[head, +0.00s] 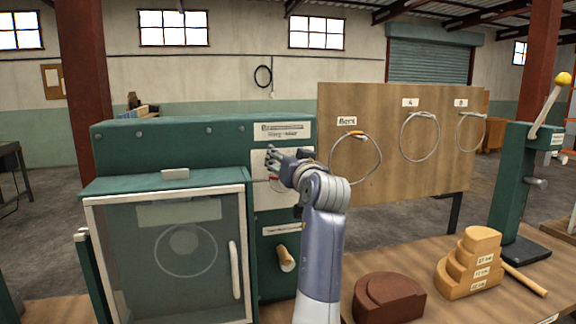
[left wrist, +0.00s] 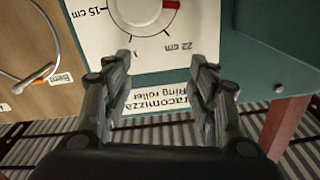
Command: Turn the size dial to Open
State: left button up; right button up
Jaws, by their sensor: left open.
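The size dial (left wrist: 138,10) is a pale round knob on a white plate (left wrist: 85,40), cut off by the top edge of the left wrist view. A red mark (left wrist: 172,4) shows at its edge, and the upside-down labels 15 cm and 22 cm stand around it. In the head view the plate (head: 265,199) is on the green machine, and my gripper hides most of the dial. My left gripper (head: 272,158) is in front of the plate; in the left wrist view its fingers (left wrist: 163,65) are apart with nothing between them. My right gripper is out of view.
The green ring roller (head: 150,133) has a glazed door (head: 150,270) at left and a wooden handle (head: 286,258) below the plate. A board (head: 370,100) with hanging rings stands at right. A brown block (head: 388,300) and stepped wooden block (head: 470,262) sit on the bench.

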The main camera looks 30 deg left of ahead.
pick_arm(q)
jog(key=s+d+f+t+h+p, duration=0.2)
jog(key=s+d+f+p, duration=0.4)
jog(key=p, duration=0.2)
jog(key=f+p+x, duration=0.1)
jog(key=p+x, duration=0.2)
jog(key=x, duration=0.7)
jog(key=shift+s, duration=0.1)
jog(key=shift+f, duration=0.1)
jog(key=c, duration=1.1)
